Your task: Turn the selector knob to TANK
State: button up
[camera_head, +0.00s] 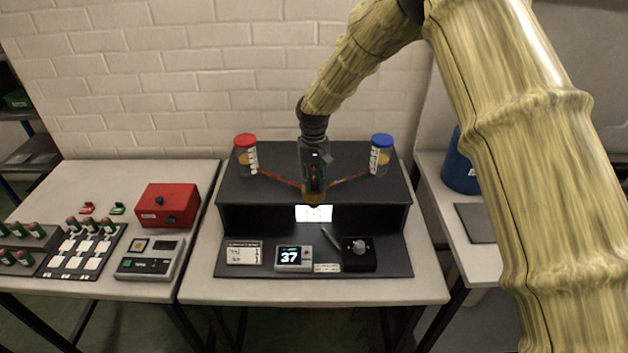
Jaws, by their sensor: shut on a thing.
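My gripper (315,184) points down at the middle of the black stand. It is shut on the orange-brown fitting (314,198), where two reddish tubes meet. The fingers cover most of the fitting, so its pointer or handle is hidden. No TANK label can be read, and I cannot tell whether this fitting is the selector knob. A grey round knob (359,246) sits on a black box (357,262) at the lower right of the stand, apart from my gripper.
A red-capped jar (245,156) and a blue-capped jar (381,156) stand on the upper shelf (270,205). A display (291,259) reading 37 and a white card (243,253) lie below. A red box (167,206) and button panels are on the left table (130,180).

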aim_at(315, 181)
jog(key=shift+w+r, duration=0.1)
jog(key=o, duration=1.1)
jog(key=shift+c, duration=0.2)
notch_tip(315, 181, up, 12)
jog(key=shift+d, duration=0.15)
